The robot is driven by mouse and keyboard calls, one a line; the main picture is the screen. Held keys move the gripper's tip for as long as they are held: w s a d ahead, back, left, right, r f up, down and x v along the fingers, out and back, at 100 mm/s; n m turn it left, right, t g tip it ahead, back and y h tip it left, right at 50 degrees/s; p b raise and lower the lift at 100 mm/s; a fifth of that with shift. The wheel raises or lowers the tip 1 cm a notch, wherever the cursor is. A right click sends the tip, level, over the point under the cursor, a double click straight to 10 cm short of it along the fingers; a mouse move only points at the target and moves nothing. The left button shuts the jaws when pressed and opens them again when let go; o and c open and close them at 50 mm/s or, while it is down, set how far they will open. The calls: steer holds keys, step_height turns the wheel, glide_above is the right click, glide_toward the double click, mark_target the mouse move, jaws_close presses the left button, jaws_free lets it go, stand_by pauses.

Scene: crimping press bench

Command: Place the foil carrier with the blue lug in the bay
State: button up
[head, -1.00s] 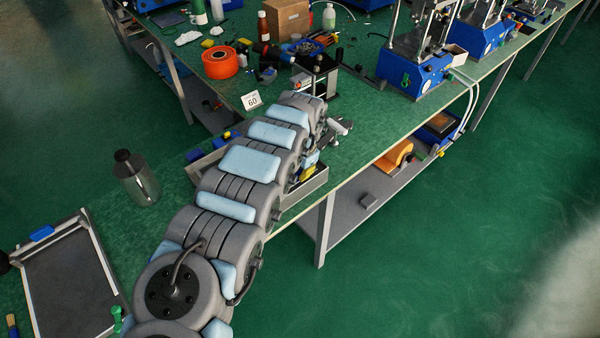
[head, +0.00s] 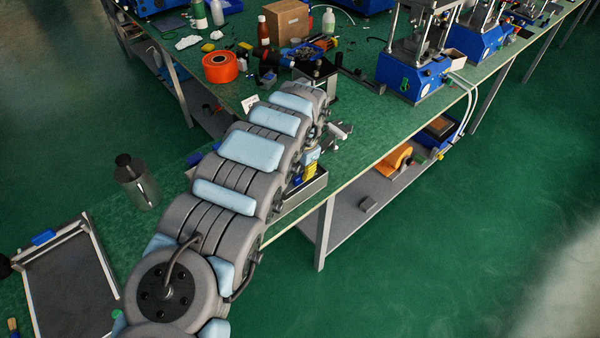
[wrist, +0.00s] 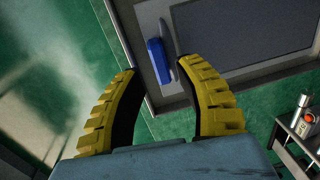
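A grey flat panel in a pale frame (head: 68,284) lies on the bench at the lower left of the head view, with a blue lug (head: 43,237) at its far end. In the wrist view the blue lug (wrist: 159,62) sits beside a grey bar on the frame (wrist: 130,24). My gripper (wrist: 163,72) has its two yellow-backed fingers spread, with nothing held between them. The lug appears beyond the fingertips, apart from them. The gripper does not show in the head view. I cannot tell which place is the bay.
My arm partly hides an open grey box (head: 300,200) with yellow and blue pieces. Blue presses (head: 412,78) and an orange spool (head: 220,67) stand farther back.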

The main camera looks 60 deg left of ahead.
step_height(320, 180, up, 8)
steer(key=d+p, duration=0.1)
steer(key=p, duration=0.1)
steer(key=shift+r+p, duration=0.25)
steer(key=shift+p, duration=0.15)
steer(key=shift+w, duration=0.1)
